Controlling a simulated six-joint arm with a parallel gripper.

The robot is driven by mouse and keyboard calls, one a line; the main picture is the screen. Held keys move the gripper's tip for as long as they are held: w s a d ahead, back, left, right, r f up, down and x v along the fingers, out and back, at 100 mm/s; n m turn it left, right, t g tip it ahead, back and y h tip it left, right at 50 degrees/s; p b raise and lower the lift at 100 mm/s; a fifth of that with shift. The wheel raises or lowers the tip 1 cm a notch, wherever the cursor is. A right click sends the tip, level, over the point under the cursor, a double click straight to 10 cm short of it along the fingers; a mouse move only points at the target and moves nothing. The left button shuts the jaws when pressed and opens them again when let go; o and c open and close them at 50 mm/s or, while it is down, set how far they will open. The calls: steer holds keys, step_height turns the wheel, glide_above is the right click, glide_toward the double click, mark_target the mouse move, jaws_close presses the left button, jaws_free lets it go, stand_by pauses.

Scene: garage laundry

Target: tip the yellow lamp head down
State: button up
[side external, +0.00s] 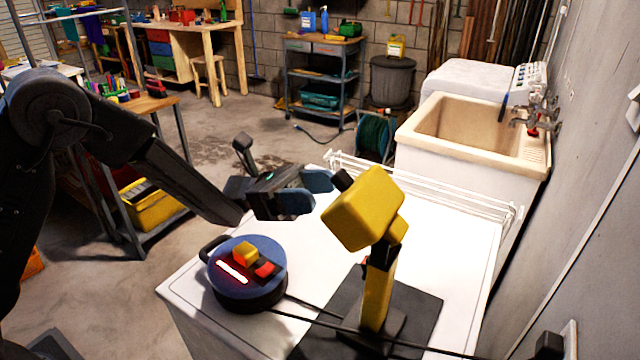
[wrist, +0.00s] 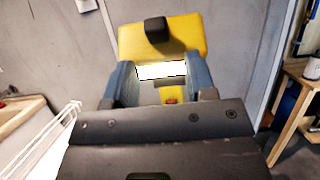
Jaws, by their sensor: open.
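The yellow lamp head (side external: 362,212) sits on a yellow post (side external: 376,295) with a dark joint, above a dark base plate (side external: 425,315) on the white machine top. A black knob (side external: 343,180) sticks out from the head's upper left. My gripper (side external: 314,191) is open and empty, just left of the head in the side view. In the wrist view, the lamp head (wrist: 185,38) and its knob (wrist: 157,31) lie beyond my open fingers (wrist: 162,75). A bright white panel (wrist: 161,71) under the head shows between the fingers. I cannot tell whether a finger touches the head.
A round blue device (side external: 245,278) with yellow and red buttons stands on the white top (side external: 190,290), left of the lamp. Black cables cross the front. A white rack (side external: 430,188) runs along the back edge, before a utility sink (side external: 475,140). A grey wall is at right.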

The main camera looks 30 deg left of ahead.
steer(key=a+f, duration=0.5)
steer(key=a, duration=0.1)
stand_by(0.7)
stand_by(0.4)
steer(key=v, duration=1.2)
